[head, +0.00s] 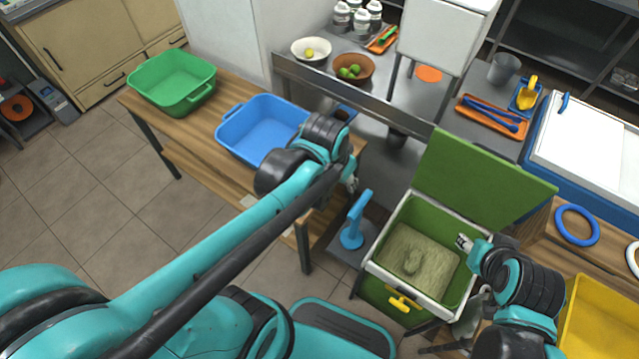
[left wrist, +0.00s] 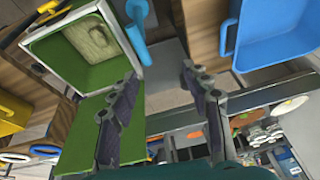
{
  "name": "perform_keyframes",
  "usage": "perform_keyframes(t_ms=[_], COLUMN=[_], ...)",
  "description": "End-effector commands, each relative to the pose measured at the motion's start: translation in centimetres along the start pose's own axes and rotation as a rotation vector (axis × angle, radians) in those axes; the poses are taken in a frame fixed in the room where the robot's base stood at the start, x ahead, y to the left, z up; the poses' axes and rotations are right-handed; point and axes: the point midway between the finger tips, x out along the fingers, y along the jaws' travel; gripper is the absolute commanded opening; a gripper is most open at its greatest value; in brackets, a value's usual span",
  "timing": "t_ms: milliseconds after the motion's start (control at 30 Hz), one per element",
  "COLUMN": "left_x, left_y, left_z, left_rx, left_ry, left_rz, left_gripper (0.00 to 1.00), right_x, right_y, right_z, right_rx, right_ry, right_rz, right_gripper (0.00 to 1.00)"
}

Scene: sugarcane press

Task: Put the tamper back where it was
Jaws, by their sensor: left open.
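The blue tamper (head: 353,222) stands upright on a small grey stand (head: 345,249) between the wooden table and the green box. Its round base is down and its handle is up. It also shows in the left wrist view (left wrist: 138,32), near the top. My left gripper (head: 352,184) is open, empty and close to the tamper's handle, apart from it; its two fingers (left wrist: 160,80) spread wide in the left wrist view. My right gripper (head: 464,242) is over the right rim of the green box (head: 430,213); its fingers are too small to read.
The box has its green lid (head: 480,180) raised and holds pale fibrous material. A blue tub (head: 235,143) and a green tub (head: 172,100) stand on the wooden table. A yellow tub (head: 600,320) is at lower right. The metal counter is behind.

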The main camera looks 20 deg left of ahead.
Motion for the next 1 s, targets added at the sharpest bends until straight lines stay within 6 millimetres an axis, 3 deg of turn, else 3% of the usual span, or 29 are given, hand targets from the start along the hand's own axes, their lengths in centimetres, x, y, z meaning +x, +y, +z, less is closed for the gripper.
perform_keyframes(t_ms=[100, 300, 1000], left_x=[-2.7, -4.9, -5.4], left_y=[-0.7, -1.3, -1.5], left_z=[2.2, 4.6, 5.3], left_rx=[-0.107, -0.234, -0.28], left_ry=[0.097, 0.222, 0.268], left_rz=[-0.03, -0.059, -0.067], left_gripper=[0.48, 0.48, 0.48], right_x=[0.0, 0.0, 0.0], right_y=[0.0, 0.0, 0.0], right_z=[0.0, 0.0, 0.0], right_rx=[0.0, 0.0, 0.0], right_ry=[0.0, 0.0, 0.0], right_rz=[0.0, 0.0, 0.0], right_gripper=[0.4, 0.4, 0.4])
